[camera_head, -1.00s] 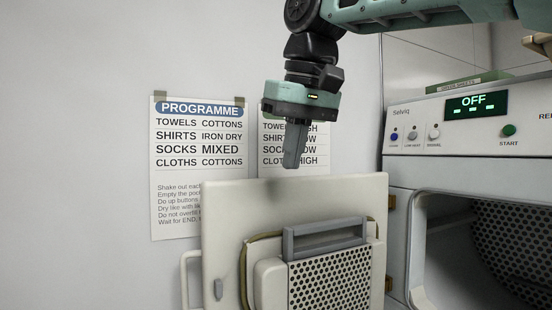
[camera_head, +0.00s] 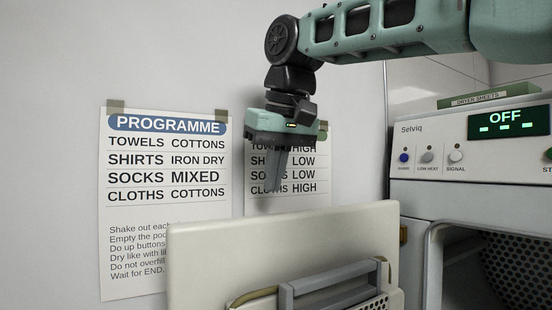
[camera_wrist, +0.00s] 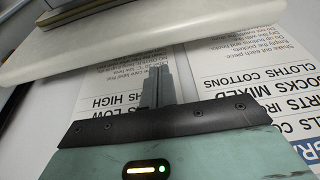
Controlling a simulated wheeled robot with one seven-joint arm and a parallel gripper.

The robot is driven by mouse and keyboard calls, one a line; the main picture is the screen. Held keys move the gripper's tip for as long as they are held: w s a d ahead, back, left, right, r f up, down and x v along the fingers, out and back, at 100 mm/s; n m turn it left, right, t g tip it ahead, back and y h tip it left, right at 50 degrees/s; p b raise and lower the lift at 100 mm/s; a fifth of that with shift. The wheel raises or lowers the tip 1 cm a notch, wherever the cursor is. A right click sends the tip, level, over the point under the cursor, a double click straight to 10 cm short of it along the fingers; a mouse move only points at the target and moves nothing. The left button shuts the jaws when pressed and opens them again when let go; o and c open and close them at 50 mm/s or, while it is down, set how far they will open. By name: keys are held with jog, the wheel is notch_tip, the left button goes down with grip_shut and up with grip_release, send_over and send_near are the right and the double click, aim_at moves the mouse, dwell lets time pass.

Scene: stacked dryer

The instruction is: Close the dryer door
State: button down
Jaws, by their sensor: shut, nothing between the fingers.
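The dryer door (camera_head: 270,242) stands wide open, its inner face with a grey handle-like lint filter frame (camera_head: 340,280) turned towards me. It is hinged at the left side of the dryer (camera_head: 415,250), whose drum opening (camera_head: 490,265) shows at the right. My gripper (camera_head: 275,190) is shut and empty, pointing down just above the door's top edge, in front of or beside the wall notices. In the wrist view my gripper (camera_wrist: 158,75) points towards the pale door edge (camera_wrist: 150,40), apart from it as far as I can tell. The door's outer handle is out of view.
A programme notice (camera_head: 165,200) and a second sheet (camera_head: 315,195) are taped to the wall behind the door. The dryer's panel reads OFF (camera_head: 508,122). A dryer sheets box (camera_head: 490,97) lies on top. Bare wall is at left.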

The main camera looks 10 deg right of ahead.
jog(key=shift+p+x, duration=0.45)
jog(key=shift+x, duration=2.15)
jog(key=shift+s, duration=0.1)
